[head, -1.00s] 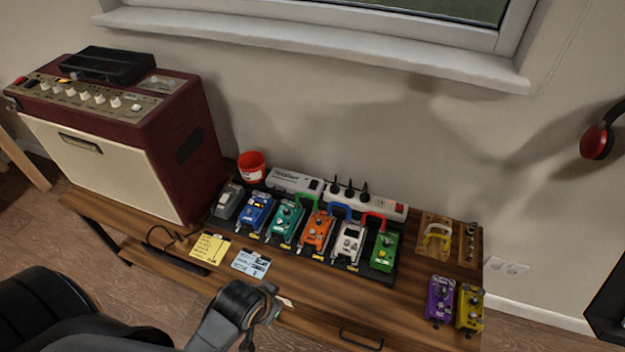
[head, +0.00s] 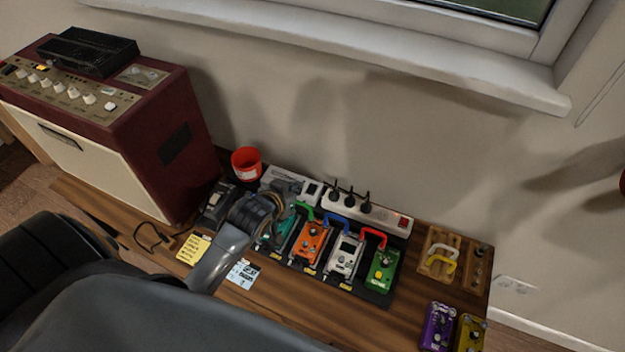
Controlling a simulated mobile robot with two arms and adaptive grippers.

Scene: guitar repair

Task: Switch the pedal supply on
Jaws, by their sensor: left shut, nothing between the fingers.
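The pedal supply (head: 281,174) is the pale box at the back left of the pedalboard. A small dark switch (head: 313,190) shows at its right end; I cannot tell its position. My left gripper (head: 288,187) is shut and empty. It is over the left part of the board, with its fingertips at the front of the supply in the picture. I cannot tell whether it touches anything. The gripper and wrist hide the blue pedal and part of the teal pedal (head: 283,226). My right gripper is not in view.
A power strip (head: 372,211) with black plugs and a red switch stands right of the supply. A red cup (head: 246,162) is behind left, beside the amplifier (head: 150,130). Orange (head: 311,240), white (head: 345,255) and green (head: 382,268) pedals fill the board's right.

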